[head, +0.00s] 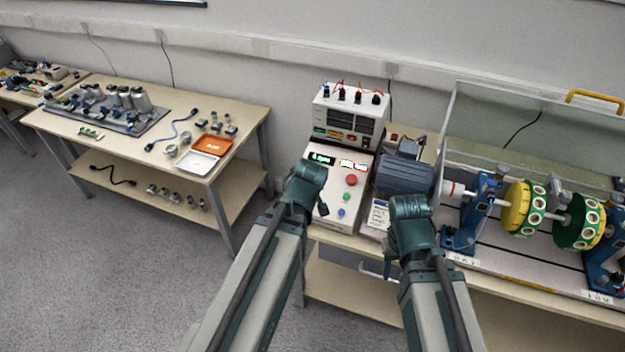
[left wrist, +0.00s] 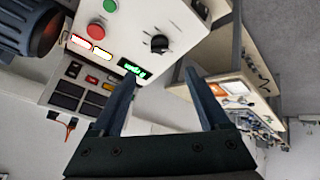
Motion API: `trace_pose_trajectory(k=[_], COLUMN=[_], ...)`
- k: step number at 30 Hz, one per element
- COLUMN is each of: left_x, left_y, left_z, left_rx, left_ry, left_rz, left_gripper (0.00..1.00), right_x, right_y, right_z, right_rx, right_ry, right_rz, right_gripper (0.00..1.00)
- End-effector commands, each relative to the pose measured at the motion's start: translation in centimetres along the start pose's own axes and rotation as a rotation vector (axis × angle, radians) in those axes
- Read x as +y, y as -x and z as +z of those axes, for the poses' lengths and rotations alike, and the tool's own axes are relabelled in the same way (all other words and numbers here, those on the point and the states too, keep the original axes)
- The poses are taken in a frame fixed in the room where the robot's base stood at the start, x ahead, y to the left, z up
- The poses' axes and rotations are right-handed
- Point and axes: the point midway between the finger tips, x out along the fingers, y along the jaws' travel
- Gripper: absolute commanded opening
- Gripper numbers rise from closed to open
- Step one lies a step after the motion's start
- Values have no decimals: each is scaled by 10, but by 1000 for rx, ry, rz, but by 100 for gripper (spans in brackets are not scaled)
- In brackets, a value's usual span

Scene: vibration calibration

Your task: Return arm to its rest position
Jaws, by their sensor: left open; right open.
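My left arm comes up the middle of the head view, its end in front of the left part of the white control box (head: 335,217). The left gripper (left wrist: 158,82) shows in the left wrist view with its two dark fingers wide apart and nothing between them. Beyond it are the box's black knob (left wrist: 159,44), red button (left wrist: 96,32) and lit green display (left wrist: 131,67). My right arm is right of the left one. The right gripper (head: 388,263) is open, partly hidden by its arm, near the bench's front edge.
A blue-grey motor (head: 405,177) and a shaft with yellow and green discs (head: 520,208) stand right of the control box. A meter unit (head: 349,117) is behind it. A side table (head: 130,150) with an orange tray (head: 213,144) stands left; open floor lies in front.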

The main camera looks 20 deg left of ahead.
Motion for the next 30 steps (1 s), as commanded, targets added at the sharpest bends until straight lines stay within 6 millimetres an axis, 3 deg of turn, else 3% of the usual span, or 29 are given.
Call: trace_pose_trajectory(k=[8,11,15,18,21,25,30], left_x=[2,7,9,5,-1,-6,-8], left_y=[1,9,34,58,78,95,98], left_z=[9,45,119,163,193,213,217], left_rx=[-22,-120,-346,-503,-628,-722,-745], left_ry=[-36,-189,-545,-785,-970,-1104,-1136], left_rz=[-8,-39,-83,-86,-76,-61,-57], left_gripper=[78,78,78,78,78,78,78], right_x=[0,0,0,0,0,0,0], right_y=[0,0,0,0,0,0,0], right_z=[0,0,0,0,0,0,0], right_rx=[0,0,0,0,0,0,0], right_ry=[0,0,0,0,0,0,0], right_rz=[0,0,0,0,0,0,0], right_gripper=[50,50,50,50,50,50,50])
